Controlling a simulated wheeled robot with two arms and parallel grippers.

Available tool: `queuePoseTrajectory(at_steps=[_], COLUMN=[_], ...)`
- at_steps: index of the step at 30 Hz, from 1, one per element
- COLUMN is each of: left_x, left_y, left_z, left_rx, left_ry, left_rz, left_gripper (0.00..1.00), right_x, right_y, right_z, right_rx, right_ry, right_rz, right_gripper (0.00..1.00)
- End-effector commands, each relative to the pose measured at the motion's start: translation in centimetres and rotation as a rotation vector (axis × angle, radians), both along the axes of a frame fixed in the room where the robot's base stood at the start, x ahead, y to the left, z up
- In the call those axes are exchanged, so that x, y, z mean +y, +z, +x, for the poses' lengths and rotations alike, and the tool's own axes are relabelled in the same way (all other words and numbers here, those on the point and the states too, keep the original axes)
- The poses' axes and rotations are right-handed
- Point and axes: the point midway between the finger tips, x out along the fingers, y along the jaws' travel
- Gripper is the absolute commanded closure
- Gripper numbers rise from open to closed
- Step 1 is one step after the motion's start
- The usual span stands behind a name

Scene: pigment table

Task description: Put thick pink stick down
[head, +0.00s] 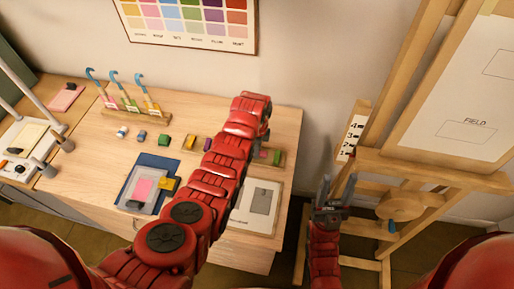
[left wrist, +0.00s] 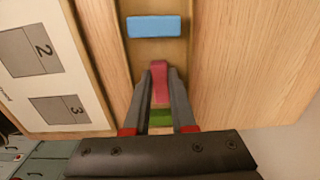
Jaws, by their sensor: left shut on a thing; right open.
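The thick pink stick (left wrist: 160,84) is between the fingertips of my left gripper (left wrist: 160,74) in the left wrist view. The gripper is shut on it. The stick is over or in a narrow wooden tray (left wrist: 186,50), between a blue block (left wrist: 154,26) and a green block (left wrist: 160,118). I cannot tell whether it touches the tray floor. In the head view my left arm covers much of the tray (head: 270,165). My right gripper (head: 332,186) is open and empty, right of the table.
A white card with grey numbered patches (left wrist: 45,75) lies beside the tray. Several small coloured blocks, a blue folder (head: 158,160) and a hook rack (head: 150,116) are on the table. A wooden easel (head: 390,155) stands right, near my right gripper.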

Motion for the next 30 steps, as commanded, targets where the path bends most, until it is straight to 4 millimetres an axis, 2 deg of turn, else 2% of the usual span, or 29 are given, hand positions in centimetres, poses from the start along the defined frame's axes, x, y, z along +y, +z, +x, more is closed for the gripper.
queuePoseTrajectory(at_steps=[8,9,13,14,25,30], left_x=[0.0,0.0,0.0,0.0,0.0,0.0], left_y=[-0.6,-0.5,-0.4,-0.4,0.2,1.4], left_z=[0.0,0.0,-0.1,-0.1,-0.1,0.1], left_rx=[0.001,0.002,0.002,0.002,0.001,-0.004], left_ry=[0.0,0.0,0.0,0.0,0.0,0.0], left_rz=[0.0,0.0,0.0,0.0,0.0,-0.002], left_gripper=[1.0,0.73,0.49,0.46,0.46,0.46], right_x=[0.0,0.0,0.0,0.0,0.0,0.0], right_y=[-0.6,-0.5,-0.4,-0.4,0.1,-1.0], right_z=[0.0,0.0,0.0,0.0,0.0,0.0], right_rx=[0.0,0.0,0.0,0.0,0.0,0.0], right_ry=[0.0,0.0,0.0,0.0,0.0,0.0], right_rz=[0.0,0.0,0.0,0.0,0.0,0.0], right_gripper=[0.51,0.51,0.51,0.51,0.51,0.51])
